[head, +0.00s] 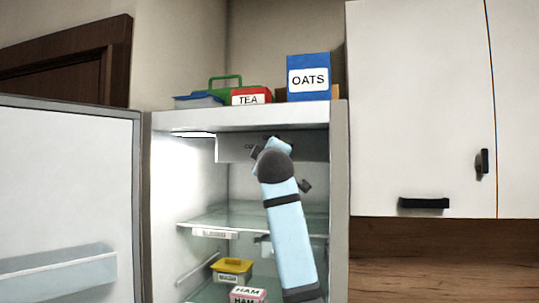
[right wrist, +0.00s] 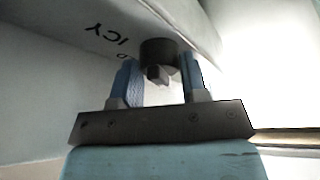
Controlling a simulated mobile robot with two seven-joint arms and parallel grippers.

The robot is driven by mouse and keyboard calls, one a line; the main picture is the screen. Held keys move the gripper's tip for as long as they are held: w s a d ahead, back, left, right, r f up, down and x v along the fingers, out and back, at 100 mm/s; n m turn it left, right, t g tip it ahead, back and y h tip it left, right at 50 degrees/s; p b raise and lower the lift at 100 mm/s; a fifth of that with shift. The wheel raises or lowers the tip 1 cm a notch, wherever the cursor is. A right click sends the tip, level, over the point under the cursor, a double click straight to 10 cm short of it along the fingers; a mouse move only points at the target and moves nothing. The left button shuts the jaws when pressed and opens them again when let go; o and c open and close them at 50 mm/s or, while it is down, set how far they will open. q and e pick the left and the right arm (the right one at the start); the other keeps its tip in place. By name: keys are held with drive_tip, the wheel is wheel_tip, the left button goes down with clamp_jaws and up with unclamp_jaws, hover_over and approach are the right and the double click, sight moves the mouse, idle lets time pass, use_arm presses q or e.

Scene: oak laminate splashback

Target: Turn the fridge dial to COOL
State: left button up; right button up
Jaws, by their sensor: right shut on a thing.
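The fridge (head: 339,180) stands with its door (head: 70,190) open at the left. A pale control panel (head: 235,149) hangs under its ceiling. The black dial (right wrist: 159,50) shows in the right wrist view, between the two blue fingers of my right gripper (right wrist: 159,75), which is shut on it. The word ICY shows upside down on the panel beside the dial, with part of another label close to it. In the head view my light blue arm hides the dial and most of the lettering. The dial's pointer direction cannot be told. My left gripper is not in view.
A glass shelf (head: 205,219) crosses the fridge below the panel. A yellow-lidded tub (head: 232,267) and a HAM pack (head: 248,293) sit lower down. A blue OATS box (head: 309,78) and a red TEA box (head: 251,96) stand on top.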

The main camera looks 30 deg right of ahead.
idle(0.3)
drive_tip(key=o, duration=0.9)
drive_tip(key=b+v, duration=0.4)
drive_tip(key=v, duration=0.9)
drive_tip(key=shift+s+a+b, duration=0.15)
drive_tip(key=shift+s+b, duration=0.25)
